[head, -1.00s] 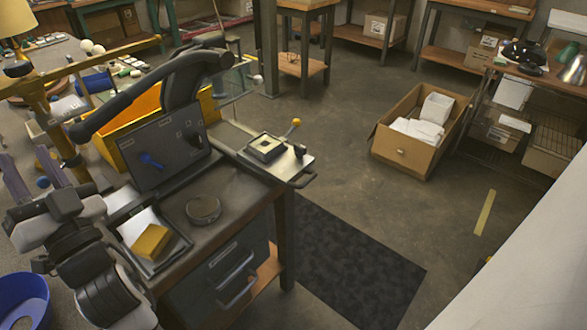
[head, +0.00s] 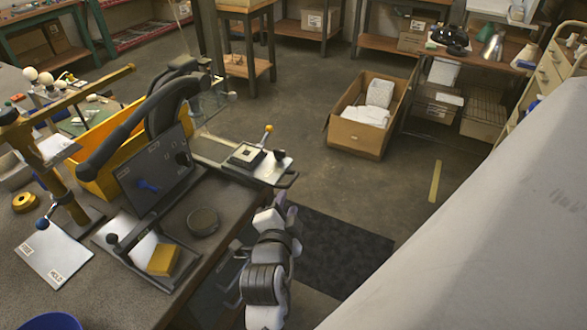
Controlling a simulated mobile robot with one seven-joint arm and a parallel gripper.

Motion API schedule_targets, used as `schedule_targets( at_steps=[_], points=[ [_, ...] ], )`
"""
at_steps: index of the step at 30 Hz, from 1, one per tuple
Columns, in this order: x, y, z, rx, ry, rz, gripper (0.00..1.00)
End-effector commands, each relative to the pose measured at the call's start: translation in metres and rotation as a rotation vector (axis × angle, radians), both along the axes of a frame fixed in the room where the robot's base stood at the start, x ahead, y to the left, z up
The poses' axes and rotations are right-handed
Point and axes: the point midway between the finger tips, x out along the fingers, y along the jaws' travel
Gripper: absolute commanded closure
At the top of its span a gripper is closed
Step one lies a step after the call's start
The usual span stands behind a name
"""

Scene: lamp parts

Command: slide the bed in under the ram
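The bed is a pale flat plate (head: 270,169) at the right end of the bench, slid out past its edge. I cannot clearly make out the ram; a dark curved arm (head: 118,139) rises behind a dark upright panel, left of the bed. My gripper (head: 280,207) is just below the handle bar in the picture, apparently not touching it. Its fingers are small and partly hidden by my wrist.
The dark panel (head: 150,168), a round dark tin (head: 203,221) and a yellow block (head: 163,259) on a tray stand on the bench. A yellow post (head: 62,195) stands at the left.

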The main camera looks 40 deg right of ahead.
Motion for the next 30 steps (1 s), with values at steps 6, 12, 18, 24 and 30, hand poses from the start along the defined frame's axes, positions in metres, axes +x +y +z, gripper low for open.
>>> schedule_targets(
  at_steps=[6,12,18,24,30],
  points=[
    [0.008,-0.008,-0.008,-0.004,-0.006,-0.002,0.67],
    [0.015,-0.015,-0.011,-0.003,-0.007,0.000,0.67],
    [0.031,-0.034,-0.007,0.000,0.000,0.005,0.67],
    [0.059,-0.066,-0.017,0.000,-0.001,0.005,0.67],
    [0.079,-0.089,-0.025,-0.001,-0.001,0.005,0.67]
  ],
)
